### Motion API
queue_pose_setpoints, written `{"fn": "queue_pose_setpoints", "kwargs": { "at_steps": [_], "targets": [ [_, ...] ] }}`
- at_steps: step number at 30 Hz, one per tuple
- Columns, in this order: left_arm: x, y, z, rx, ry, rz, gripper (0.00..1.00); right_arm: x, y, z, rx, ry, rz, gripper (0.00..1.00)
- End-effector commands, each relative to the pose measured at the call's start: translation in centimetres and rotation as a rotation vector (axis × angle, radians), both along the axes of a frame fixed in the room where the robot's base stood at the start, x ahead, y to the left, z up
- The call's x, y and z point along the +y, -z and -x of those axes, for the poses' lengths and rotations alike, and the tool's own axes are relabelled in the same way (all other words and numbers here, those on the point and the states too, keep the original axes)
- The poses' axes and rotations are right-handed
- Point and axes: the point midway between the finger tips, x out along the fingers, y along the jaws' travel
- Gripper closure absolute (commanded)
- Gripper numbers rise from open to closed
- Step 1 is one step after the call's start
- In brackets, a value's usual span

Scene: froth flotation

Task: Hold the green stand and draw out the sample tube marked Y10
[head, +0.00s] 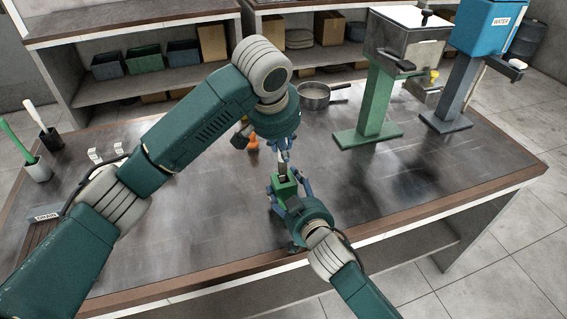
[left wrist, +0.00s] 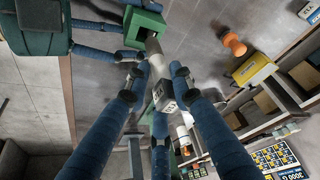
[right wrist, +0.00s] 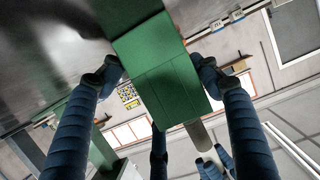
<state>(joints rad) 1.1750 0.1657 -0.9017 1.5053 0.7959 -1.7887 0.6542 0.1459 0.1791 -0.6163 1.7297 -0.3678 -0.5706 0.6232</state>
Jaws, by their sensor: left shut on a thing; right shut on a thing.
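The green stand (head: 285,188) is near the middle of the table's front part. My right gripper (head: 287,196) is shut on it; in the right wrist view the green stand (right wrist: 165,78) sits between its fingers. A grey sample tube (left wrist: 157,66) stands at the opening of the green stand (left wrist: 143,27) in the left wrist view. My left gripper (left wrist: 155,82) is shut on this tube, close to the stand. The tube has a pale label whose writing I cannot read surely. Whether its lower end is still inside the stand is hard to tell.
Behind are a pan (head: 314,96), a green-footed machine (head: 376,118) and a blue water tank (head: 484,40). An orange piece (head: 253,142) stands just beyond my grippers. A brush holder (head: 38,168) is at the left.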

Motion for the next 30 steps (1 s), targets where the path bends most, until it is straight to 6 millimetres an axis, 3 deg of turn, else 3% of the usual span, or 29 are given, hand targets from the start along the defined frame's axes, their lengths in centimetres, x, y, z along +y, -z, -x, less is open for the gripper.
{"fn": "queue_pose_setpoints", "kwargs": {
  "at_steps": [6, 14, 15, 18, 30],
  "targets": [
    [-0.2, -2.2, 0.2, 0.003, 0.004, 0.002, 1.0, 0.0, 0.0, 0.0, 0.0, 0.001, 0.0, 0.65],
    [-0.3, -2.4, 0.2, 0.005, 0.006, 0.002, 1.0, -0.1, 0.0, -0.1, 0.001, 0.002, 0.001, 0.65],
    [-0.3, -2.4, 0.2, 0.005, 0.006, 0.003, 1.0, -0.1, 0.0, -0.1, 0.001, 0.002, 0.001, 0.31],
    [-0.3, -2.4, 0.2, 0.005, 0.006, 0.003, 1.0, -0.1, 0.0, -0.1, 0.001, 0.002, 0.001, 0.15],
    [-0.3, -2.4, 0.3, 0.005, 0.006, 0.003, 1.0, -0.2, 0.0, 0.5, 0.002, 0.001, 0.0, 0.15]
  ]
}}
